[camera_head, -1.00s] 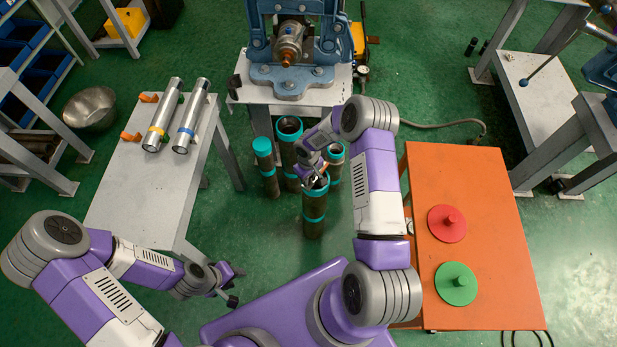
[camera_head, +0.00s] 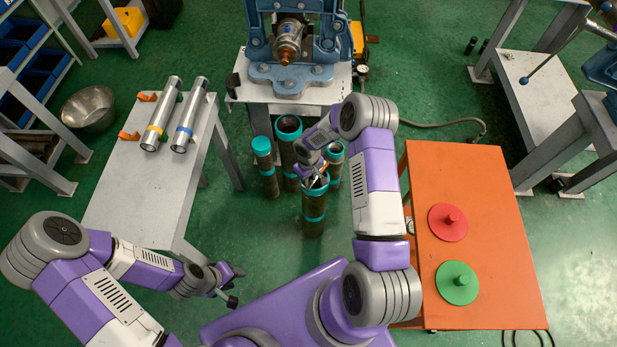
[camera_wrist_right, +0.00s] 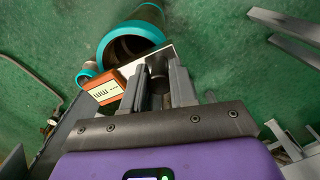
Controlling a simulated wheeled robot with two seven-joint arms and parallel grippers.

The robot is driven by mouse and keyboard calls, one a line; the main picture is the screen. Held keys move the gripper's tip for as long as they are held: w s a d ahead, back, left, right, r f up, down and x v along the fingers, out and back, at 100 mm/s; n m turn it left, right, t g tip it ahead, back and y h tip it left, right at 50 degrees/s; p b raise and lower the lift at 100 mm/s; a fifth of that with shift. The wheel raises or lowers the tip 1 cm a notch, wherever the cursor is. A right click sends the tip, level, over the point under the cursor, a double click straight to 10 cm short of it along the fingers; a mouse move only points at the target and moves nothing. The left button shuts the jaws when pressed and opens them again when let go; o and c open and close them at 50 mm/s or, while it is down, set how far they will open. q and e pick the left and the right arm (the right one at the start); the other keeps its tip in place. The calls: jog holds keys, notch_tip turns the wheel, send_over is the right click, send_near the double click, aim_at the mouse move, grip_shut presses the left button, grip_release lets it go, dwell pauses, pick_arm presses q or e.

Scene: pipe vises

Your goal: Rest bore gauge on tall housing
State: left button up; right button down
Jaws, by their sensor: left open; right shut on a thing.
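My right gripper (camera_head: 318,178) is over the mouth of the front standing pipe-like housing (camera_head: 314,212), which is dark with teal bands. It is shut on the bore gauge, which shows as a small orange part (camera_head: 322,170) in the head view. In the right wrist view, the gauge (camera_wrist_right: 112,88) has an orange body with a white label, beside my gripper (camera_wrist_right: 160,85). A teal-rimmed housing mouth (camera_wrist_right: 130,45) lies beyond it. I cannot tell whether the gauge touches a rim. My left gripper (camera_head: 230,285) is open and empty, right of the pale bench.
Other teal-topped housings (camera_head: 265,165) stand close behind the front one. A pale bench (camera_head: 125,190) at left holds two silver cylinders (camera_head: 188,115). An orange table (camera_head: 490,210) at right holds red (camera_head: 447,222) and green (camera_head: 457,283) discs. A blue vise (camera_head: 290,75) stands behind.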

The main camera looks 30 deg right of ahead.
jog(key=shift+f+b, duration=0.35)
dwell(0.6)
jog(key=c, duration=0.8)
grip_release()
jog(key=shift+r+p, duration=2.05)
jog(key=shift+r, duration=1.45)
